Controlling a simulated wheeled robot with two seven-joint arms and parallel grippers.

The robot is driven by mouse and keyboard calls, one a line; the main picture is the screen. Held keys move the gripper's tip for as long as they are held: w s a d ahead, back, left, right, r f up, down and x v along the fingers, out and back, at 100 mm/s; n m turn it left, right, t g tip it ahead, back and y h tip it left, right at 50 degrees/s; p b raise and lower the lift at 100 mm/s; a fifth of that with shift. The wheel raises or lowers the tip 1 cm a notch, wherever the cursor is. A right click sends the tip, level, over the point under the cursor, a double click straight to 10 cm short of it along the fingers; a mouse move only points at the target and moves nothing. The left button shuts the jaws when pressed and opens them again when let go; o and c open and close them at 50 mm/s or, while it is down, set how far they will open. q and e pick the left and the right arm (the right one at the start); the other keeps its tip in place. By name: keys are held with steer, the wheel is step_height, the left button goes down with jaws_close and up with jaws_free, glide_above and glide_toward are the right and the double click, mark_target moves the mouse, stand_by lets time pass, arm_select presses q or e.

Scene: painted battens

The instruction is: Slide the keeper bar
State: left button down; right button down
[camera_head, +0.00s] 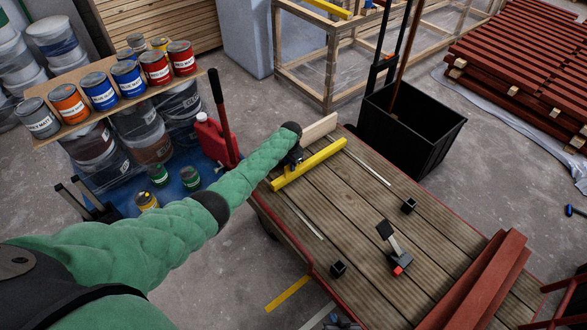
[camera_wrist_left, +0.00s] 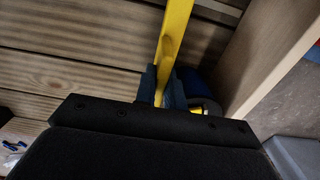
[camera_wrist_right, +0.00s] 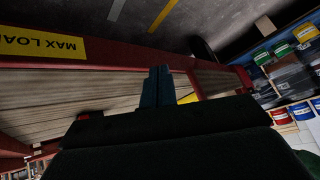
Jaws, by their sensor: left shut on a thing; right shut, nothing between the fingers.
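The keeper bar appears to be the yellow bar (camera_head: 318,161) lying across the far left part of the plank-topped cart (camera_head: 350,215). My left gripper (camera_head: 294,164) is shut on it, left of its middle. In the left wrist view the bar (camera_wrist_left: 175,35) runs up from between the fingers (camera_wrist_left: 162,88). The part of the bar behind the gripper is hidden. My right gripper (camera_wrist_right: 157,85) is shut and empty in the right wrist view, at the cart's red edge (camera_wrist_right: 60,75).
A pale board (camera_head: 318,130) stands just beyond the bar. Two small black sockets (camera_head: 408,205) (camera_head: 338,268) and a hinged lever with a red block (camera_head: 397,270) sit on the deck. Red battens (camera_head: 480,285) lie on the right. A black bin (camera_head: 410,130) stands behind. Mid-deck is largely clear.

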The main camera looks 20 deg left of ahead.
arm_select(q)
steer(key=c, duration=1.5)
jaws_free()
arm_select(e)
steer(key=shift+s, duration=0.1)
